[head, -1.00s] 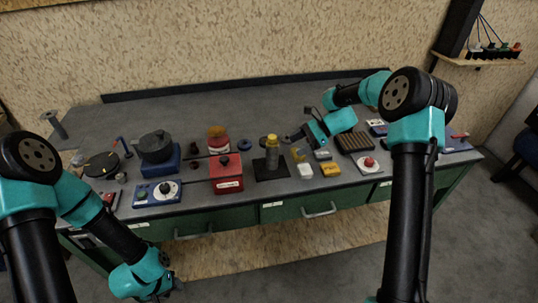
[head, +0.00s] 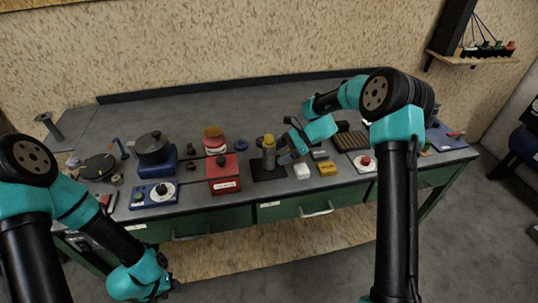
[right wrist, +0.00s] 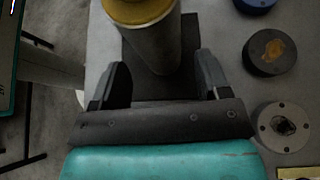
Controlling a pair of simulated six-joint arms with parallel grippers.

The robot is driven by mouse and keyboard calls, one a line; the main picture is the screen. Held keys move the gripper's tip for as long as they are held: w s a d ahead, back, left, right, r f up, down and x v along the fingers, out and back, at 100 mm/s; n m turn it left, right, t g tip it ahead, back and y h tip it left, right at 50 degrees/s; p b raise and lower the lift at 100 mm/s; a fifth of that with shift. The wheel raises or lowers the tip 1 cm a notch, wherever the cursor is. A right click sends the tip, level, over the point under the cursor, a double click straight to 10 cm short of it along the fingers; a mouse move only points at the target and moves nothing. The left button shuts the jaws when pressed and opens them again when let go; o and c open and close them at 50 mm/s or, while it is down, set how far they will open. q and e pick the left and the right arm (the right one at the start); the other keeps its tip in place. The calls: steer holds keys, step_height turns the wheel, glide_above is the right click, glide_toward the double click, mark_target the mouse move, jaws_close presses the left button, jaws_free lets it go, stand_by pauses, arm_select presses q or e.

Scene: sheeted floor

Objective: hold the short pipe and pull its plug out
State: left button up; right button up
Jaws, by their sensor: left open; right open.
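The short pipe (head: 269,158) is a grey cylinder standing upright on a dark square plate (head: 265,174) near the middle of the bench. Its yellow plug (head: 268,140) sits in the top end. In the right wrist view the pipe (right wrist: 153,48) and plug (right wrist: 138,10) show at the top. My right gripper (right wrist: 160,80) is open, with one finger on each side of the pipe's lower part; whether they touch it is unclear. In the head view it (head: 282,157) is just right of the pipe. My left gripper (head: 168,288) hangs low before the bench, apart from everything.
Left of the pipe stand a red box (head: 224,175) and a red jar (head: 214,141). The bench's back (head: 200,105) is clear.

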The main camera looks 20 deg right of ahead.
mark_target(272, 157)
steer(key=shift+x, duration=1.8)
steer(key=shift+c, duration=0.4)
steer(key=c, duration=0.7)
arm_select(q)
steer(key=o, duration=0.4)
arm_select(e)
steer(key=shift+c, duration=0.4)
